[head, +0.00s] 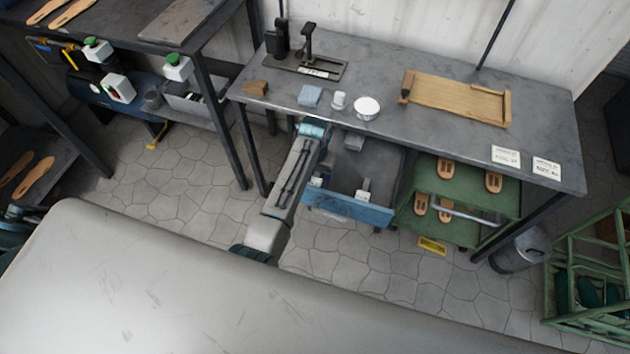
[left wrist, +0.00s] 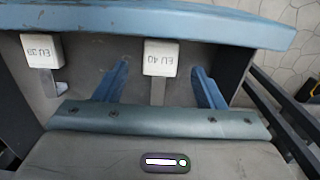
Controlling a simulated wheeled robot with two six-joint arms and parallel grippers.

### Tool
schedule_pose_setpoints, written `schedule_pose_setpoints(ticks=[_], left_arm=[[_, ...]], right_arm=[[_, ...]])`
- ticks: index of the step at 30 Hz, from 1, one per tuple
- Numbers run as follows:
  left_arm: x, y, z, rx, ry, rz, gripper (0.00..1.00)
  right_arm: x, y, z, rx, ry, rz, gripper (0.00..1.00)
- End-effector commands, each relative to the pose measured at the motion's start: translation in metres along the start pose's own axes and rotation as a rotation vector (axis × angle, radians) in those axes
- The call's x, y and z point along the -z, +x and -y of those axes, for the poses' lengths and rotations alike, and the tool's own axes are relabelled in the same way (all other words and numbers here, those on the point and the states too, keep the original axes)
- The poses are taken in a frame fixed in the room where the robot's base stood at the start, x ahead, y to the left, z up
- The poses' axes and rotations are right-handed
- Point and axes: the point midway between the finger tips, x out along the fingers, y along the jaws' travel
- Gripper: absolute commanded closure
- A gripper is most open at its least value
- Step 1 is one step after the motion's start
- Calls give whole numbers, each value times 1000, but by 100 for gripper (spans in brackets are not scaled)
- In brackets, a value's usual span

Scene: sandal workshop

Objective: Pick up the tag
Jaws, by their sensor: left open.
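Two white tags stand on stems in an open blue-fronted drawer (head: 345,207) under the table. In the left wrist view one tag reads EU 40 (left wrist: 160,57) and the other reads EU 39 (left wrist: 42,50). They also show small in the head view. My left gripper (left wrist: 160,70) is open, with one blue finger on each side of the EU 40 tag in the picture. Both fingers look clear of it; the depth between them is hard to judge. In the head view my arm hides part of the drawer and the fingers cannot be made out. My right gripper is out of view.
The grey tabletop (head: 390,65) hangs over the drawer's back. It holds a wooden tray (head: 455,100), a white bowl (head: 367,107) and two white cards (head: 505,157). A green shelf (head: 470,185) with sandal soles stands right of the drawer. The floor in front is clear.

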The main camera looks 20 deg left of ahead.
Motion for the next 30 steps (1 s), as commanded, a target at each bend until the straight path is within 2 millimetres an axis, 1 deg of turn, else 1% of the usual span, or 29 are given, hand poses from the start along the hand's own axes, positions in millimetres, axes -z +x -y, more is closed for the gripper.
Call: schedule_pose_setpoints(ticks=[3,6,9,15,17,18,22,23,30], left_arm=[[2,16,0,1,0,3,36],[2,27,0,1,0,1,36],[2,32,0,1,0,0,36],[2,33,0,1,0,-1,36],[2,33,0,1,0,-1,48],[2,33,0,1,0,-1,56],[2,33,0,1,0,-1,82],[2,33,0,1,0,-1,84],[2,32,0,0,0,-1,85]], right_arm=[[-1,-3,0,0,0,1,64],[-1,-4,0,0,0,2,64],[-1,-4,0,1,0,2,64],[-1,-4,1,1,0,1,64],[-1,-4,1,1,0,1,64],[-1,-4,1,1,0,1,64],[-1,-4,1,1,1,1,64],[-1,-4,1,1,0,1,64],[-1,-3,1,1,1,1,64]])
